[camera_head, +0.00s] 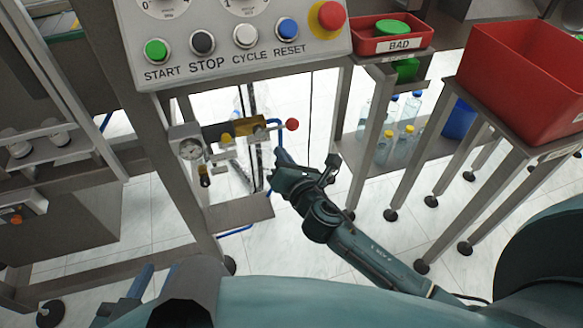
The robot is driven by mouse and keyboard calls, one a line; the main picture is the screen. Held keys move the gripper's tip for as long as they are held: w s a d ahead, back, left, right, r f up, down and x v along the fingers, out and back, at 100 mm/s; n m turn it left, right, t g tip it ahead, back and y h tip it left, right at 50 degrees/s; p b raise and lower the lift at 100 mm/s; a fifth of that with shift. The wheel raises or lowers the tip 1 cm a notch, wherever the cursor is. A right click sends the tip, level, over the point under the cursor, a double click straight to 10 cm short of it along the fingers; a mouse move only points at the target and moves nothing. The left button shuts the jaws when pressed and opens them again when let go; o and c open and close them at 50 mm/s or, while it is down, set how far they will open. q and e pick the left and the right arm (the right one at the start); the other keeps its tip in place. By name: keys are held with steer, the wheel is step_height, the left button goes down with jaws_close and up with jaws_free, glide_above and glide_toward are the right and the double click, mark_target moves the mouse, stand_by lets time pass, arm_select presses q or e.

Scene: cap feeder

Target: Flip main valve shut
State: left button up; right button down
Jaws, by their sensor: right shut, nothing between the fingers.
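The valve assembly is mounted on the frame below the control panel. Its lever ends in a red ball (291,124) that sticks out to the right, roughly level, from a brass-yellow body (240,129). A round pressure gauge (190,149) sits at its left end. My right gripper (333,162) is shut and empty, to the right of and below the red ball, and appears apart from it.
The control panel (225,85) with buttons and a red emergency stop (327,16) hangs above the valve. A red BAD bin (391,47) and a larger red bin (525,80) stand on stands to the right. Bottles (408,113) sit on a lower shelf.

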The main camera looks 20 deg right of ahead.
mark_target(276, 128)
steer(key=w+d+r, duration=0.1)
steer(key=w+d+r+p, duration=0.1)
steer(key=r, duration=0.1)
steer(key=shift+w, duration=0.1)
stand_by(0.3)
